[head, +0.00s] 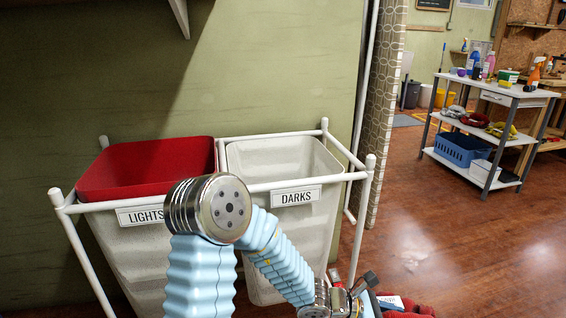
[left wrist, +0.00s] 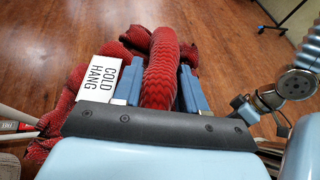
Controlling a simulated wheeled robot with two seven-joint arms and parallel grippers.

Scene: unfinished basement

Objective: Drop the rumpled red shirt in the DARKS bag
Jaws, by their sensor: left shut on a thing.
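The rumpled red shirt (left wrist: 165,60) is pinched between the two blue fingers of my left gripper (left wrist: 158,88), and its folds bulge out on both sides. A white tag reading COLD HANG (left wrist: 105,72) shows on it. In the head view only a bit of the shirt (head: 418,309) shows at the bottom edge, right of my left arm. The white DARKS bag (head: 285,160) hangs in a white frame, its mouth open and its label (head: 297,196) on the front rail. The shirt is outside it, low and to its right. My right gripper is not in view.
The LIGHTS bag (head: 130,250), with red material (head: 150,165) at its mouth, hangs left of DARKS. My arm crosses in front of both bags. A white frame post (head: 365,215) stands at the right. A shelf cart (head: 490,100) is farther right; the floor between is clear.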

